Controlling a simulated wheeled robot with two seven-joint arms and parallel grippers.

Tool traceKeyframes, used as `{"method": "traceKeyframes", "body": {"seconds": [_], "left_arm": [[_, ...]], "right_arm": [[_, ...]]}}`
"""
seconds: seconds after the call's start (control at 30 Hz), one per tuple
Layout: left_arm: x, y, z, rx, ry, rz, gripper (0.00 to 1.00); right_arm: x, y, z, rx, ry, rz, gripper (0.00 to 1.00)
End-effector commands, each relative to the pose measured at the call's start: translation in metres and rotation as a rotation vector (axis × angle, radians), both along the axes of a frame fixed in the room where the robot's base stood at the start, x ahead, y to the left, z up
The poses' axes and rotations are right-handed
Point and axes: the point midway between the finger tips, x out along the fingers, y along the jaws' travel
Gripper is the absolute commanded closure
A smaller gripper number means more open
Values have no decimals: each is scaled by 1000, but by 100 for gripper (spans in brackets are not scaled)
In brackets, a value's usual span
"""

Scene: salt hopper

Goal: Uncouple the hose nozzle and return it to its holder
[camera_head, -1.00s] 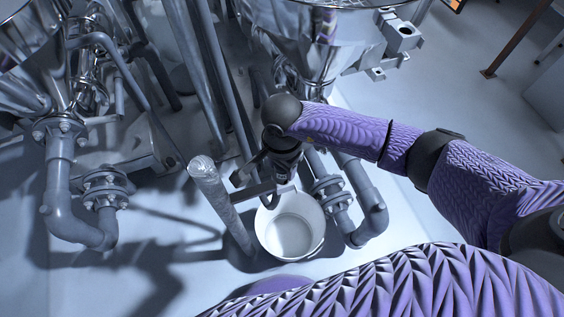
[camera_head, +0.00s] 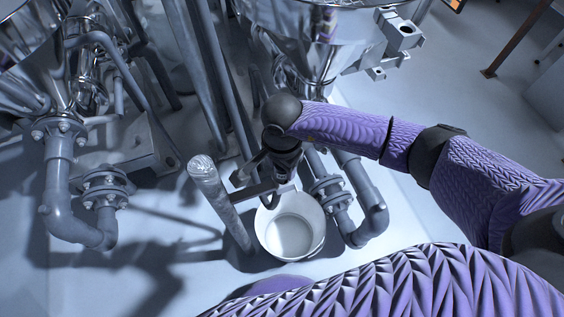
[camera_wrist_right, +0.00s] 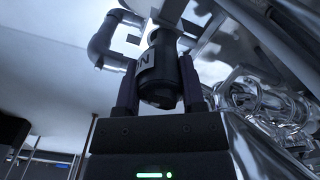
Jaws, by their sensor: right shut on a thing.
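My right arm reaches in from the right in the head view, and its gripper (camera_head: 268,186) is low beside the pipework, mostly covered by its own dark wrist. In the right wrist view the gripper (camera_wrist_right: 158,88) is shut on a black cylinder with pale lettering (camera_wrist_right: 160,62), which looks like the hose nozzle. A finger is on each side of it. Whether the nozzle is still joined to a coupling is hidden. I cannot make out the hose or the holder for certain. My left gripper is not in view.
A white bucket (camera_head: 291,238) stands on the floor just below the gripper. A silver upright post (camera_head: 209,178) stands left of it. Flanged grey pipes (camera_head: 370,215) are close on the right, and a steel hopper (camera_head: 318,40) is above. More pipework (camera_head: 62,190) stands at left.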

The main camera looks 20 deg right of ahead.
Motion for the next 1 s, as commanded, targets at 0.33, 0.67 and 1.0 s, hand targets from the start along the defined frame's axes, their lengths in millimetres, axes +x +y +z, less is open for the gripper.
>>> {"method": "traceKeyframes", "body": {"seconds": [0.33, 0.67, 1.0], "left_arm": [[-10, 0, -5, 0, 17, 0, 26], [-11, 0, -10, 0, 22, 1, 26], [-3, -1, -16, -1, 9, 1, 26]], "right_arm": [[0, 0, -8, -1, 1, 0, 100], [0, 0, -15, -1, 1, 0, 100], [0, 0, -21, -1, 1, 0, 100]]}}
